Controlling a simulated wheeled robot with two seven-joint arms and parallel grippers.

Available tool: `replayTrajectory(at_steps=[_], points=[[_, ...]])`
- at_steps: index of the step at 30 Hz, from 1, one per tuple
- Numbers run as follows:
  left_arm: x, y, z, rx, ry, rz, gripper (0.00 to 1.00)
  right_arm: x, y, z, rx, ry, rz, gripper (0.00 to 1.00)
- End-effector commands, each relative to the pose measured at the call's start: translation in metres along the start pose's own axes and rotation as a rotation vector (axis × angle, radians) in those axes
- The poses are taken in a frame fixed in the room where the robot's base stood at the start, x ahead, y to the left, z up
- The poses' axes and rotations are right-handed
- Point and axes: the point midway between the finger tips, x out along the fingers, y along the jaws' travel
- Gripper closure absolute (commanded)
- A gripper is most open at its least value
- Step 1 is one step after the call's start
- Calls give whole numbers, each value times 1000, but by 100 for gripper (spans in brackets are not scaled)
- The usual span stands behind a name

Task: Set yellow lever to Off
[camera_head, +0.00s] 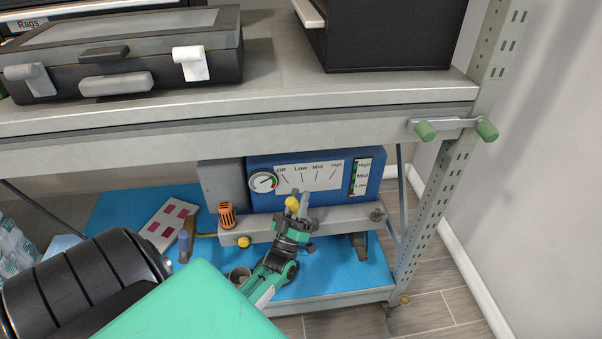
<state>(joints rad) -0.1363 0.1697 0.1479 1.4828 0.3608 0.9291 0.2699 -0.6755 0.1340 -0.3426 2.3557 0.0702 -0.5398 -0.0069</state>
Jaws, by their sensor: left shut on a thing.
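The yellow lever (292,203) stands in front of a blue machine on the rack's lower shelf. Only its yellow knob shows; its shaft is hidden by the gripper. Above it is a white scale plate (308,177) marked Off, Low, Mid and High from left to right. The knob is below the left half of the plate, around Off and Low; the exact setting is hard to tell. My left gripper (297,214) reaches in from the lower left and is shut on the lever. My right gripper is not in view.
A round gauge (263,182) and an upright High-Mid-Low indicator (360,177) flank the plate. An orange knob (227,214) and another yellow knob (243,242) are left of the lever. The upper shelf edge (250,117) overhangs, with a dark case (130,55) on top.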

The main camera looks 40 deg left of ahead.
Motion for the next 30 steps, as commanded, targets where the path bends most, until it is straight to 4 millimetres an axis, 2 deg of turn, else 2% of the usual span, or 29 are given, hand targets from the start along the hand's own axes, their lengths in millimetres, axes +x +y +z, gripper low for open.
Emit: replayTrajectory(at_steps=[14, 15, 17, 18, 26, 30], points=[[-3, -2, 0, -10, 5, -6, 100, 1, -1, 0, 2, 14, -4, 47], [-3, -2, 0, -10, 5, -6, 64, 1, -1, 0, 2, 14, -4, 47], [-3, -1, 0, -9, 5, -6, 52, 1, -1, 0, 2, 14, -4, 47], [-2, -1, 0, -9, 5, -5, 50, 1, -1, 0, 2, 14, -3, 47], [-2, -1, 0, -7, 6, -4, 50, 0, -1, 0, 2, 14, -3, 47], [-13, -1, 0, -7, 4, -4, 50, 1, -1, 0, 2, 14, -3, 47]])
